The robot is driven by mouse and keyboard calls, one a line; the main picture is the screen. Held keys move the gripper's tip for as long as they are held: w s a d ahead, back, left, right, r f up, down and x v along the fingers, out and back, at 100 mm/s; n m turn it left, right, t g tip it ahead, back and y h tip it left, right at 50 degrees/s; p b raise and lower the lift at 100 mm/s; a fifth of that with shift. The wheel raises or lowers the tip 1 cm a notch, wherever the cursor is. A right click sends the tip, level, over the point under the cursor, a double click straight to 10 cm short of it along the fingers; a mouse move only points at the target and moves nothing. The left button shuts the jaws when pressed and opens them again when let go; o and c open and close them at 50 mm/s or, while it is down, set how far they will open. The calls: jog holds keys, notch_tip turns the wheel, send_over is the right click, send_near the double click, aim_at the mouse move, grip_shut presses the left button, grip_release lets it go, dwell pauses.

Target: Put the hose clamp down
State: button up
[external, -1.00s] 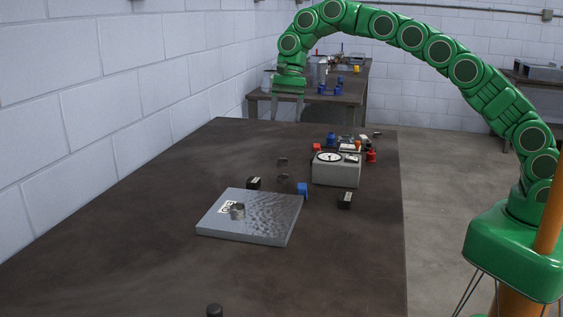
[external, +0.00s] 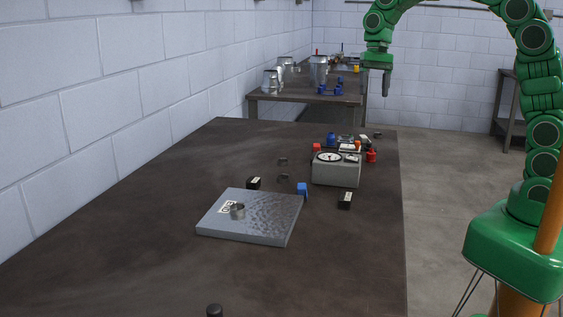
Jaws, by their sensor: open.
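A small metal ring that looks like the hose clamp (external: 237,211) rests on the grey metal plate (external: 262,222), near a white label. Two more small dark rings, perhaps clamps too, lie on the table behind the plate, one farther back (external: 283,161) and one nearer (external: 283,178). My gripper (external: 385,92) is raised high, beyond the back right of the table, well away from the plate. It is open, and I see nothing held in it.
A grey box with a dial (external: 336,174) stands on the dark table (external: 130,225), with red, blue and black small items around it. A second table (external: 305,98) behind holds metal jugs and blue pieces. The table's left half is clear.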

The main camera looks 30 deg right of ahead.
jog(key=s+d+f+n+h, duration=0.1)
jog(key=s+d+n, duration=0.1)
jog(key=s+d, duration=1.25)
jog(key=s+d+f+n, duration=0.1)
jog(key=s+d+f, duration=0.2)
jog(key=s, duration=0.5)
jog(key=s+d+f+n, duration=0.1)
jog(key=s+d+f, duration=0.2)
jog(key=s+d, duration=0.3)
jog(key=s, duration=0.2)
jog(key=shift+s+n+h, duration=0.3)
jog(key=shift+h, duration=0.1)
jog(key=shift+o, duration=0.5)
jog(key=shift+w+r, duration=0.1)
